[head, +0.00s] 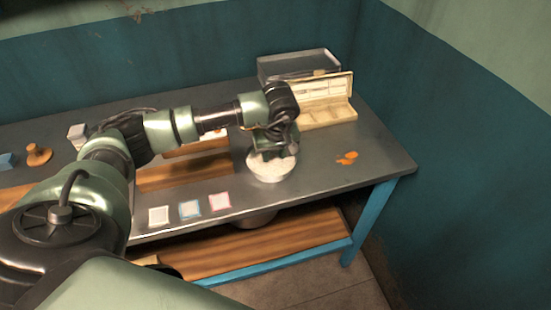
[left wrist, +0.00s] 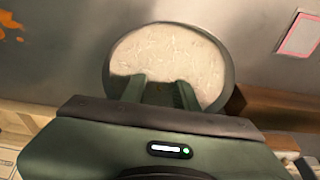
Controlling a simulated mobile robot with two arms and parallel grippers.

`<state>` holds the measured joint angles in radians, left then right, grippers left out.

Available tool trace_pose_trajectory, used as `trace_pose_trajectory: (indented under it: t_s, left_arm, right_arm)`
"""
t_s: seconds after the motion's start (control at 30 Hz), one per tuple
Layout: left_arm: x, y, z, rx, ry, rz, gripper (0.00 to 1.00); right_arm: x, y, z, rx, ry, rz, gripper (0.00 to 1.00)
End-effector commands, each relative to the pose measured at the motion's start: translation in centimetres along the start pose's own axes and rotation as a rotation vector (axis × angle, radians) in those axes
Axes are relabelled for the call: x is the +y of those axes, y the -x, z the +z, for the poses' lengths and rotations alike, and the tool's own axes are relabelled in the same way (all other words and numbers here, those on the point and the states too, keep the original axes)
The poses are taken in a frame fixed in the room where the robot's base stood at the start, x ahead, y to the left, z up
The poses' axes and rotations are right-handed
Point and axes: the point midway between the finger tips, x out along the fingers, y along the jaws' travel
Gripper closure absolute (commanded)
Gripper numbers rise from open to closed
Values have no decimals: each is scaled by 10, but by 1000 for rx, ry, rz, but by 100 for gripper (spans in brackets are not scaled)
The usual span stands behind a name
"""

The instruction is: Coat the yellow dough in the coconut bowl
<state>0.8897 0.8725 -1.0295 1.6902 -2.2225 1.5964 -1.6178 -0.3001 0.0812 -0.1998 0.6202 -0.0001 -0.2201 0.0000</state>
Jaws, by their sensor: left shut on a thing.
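The coconut bowl (head: 272,178) stands near the table's front edge, right of the middle, filled with pale white coconut. It also shows in the left wrist view (left wrist: 229,75). My left gripper (head: 271,156) points down over the bowl. In the left wrist view its two fingertips (left wrist: 159,82) reach over the coconut, with a gap between them. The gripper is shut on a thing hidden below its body. I see no yellow dough in either view. My right gripper is not in view.
A cream compartment box (head: 328,115) with its lid up and a clear container (head: 298,65) stand behind the bowl. Orange bits (head: 347,158) lie to its right. Several small square cards, one pink-edged (head: 219,201), lie left along the front edge.

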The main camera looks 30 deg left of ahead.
Motion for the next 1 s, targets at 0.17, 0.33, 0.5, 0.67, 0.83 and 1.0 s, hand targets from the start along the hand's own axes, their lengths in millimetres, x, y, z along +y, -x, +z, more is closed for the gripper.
trace_pose_trajectory:
  t_s: [0.17,0.33,0.5,0.67,0.83,1.0]
  left_arm:
    - [-4,0,1,0,0,0,100]
    - [-6,0,4,0,-1,1,100]
    - [-8,1,7,0,0,0,100]
    - [-6,2,11,0,-1,1,100]
    - [-2,2,13,0,0,1,100]
    - [1,2,13,0,1,0,100]
  right_arm:
    - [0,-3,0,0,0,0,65]
    - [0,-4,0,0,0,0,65]
    - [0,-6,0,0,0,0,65]
    - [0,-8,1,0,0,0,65]
    - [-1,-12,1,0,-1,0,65]
    - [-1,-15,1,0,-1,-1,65]
